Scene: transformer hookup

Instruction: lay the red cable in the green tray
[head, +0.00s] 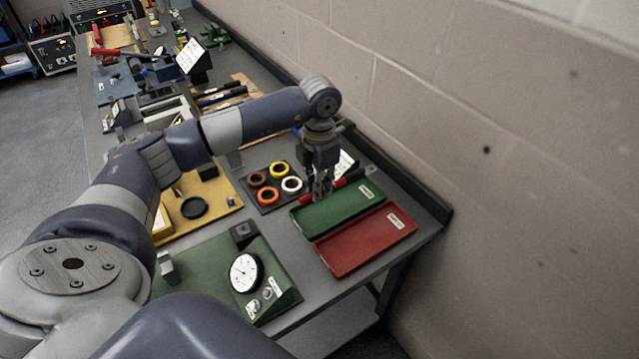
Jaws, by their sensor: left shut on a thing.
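My left gripper (322,193) points down at the far left edge of the green tray (345,208). It is shut on the red cable (342,182), with red parts showing on both sides of the fingers. The fingers hide the middle of the cable. I cannot tell whether the cable touches the tray. The green tray is shallow, has a white label, and its visible floor is bare. My right gripper is out of view.
A red tray (365,242) lies along the near side of the green tray. A dark holder with several coloured rings (291,184) stands to the left. A green panel with a dial gauge (245,272) is nearer. The wall (500,140) bounds the bench on the right.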

